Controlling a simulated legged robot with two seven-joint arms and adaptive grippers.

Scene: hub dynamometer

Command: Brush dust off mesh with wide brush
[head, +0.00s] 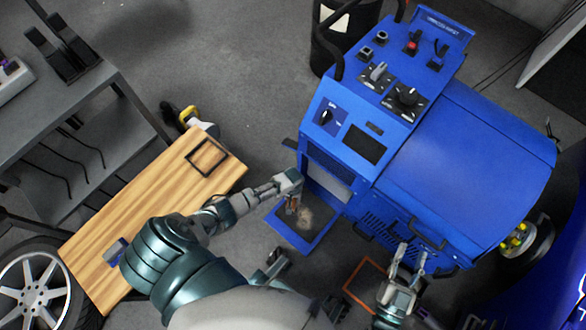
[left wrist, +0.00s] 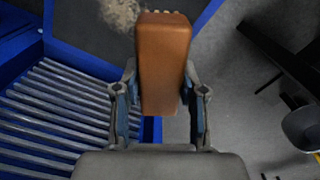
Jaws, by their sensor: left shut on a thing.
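My left gripper (head: 292,199) is shut on the brush, whose brown handle (left wrist: 165,65) stands between the fingers in the left wrist view. In the head view the brush is small and mostly hidden by the gripper. The brush is over a dark mesh panel in a blue frame (head: 322,236) low in front of the blue machine. A tan patch of dust (head: 305,217) lies on the mesh beside the brush. It also shows at the top of the left wrist view (left wrist: 122,12). Whether the bristles touch the mesh is unclear. My right gripper (head: 411,258) is open and empty.
The blue machine (head: 455,165) fills the right, with a control panel on top. A wooden board (head: 150,215) stands left of my arm. An orange-edged frame (head: 352,284) lies below the mesh panel. Grey slats (left wrist: 50,110) sit beside the mesh in the left wrist view.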

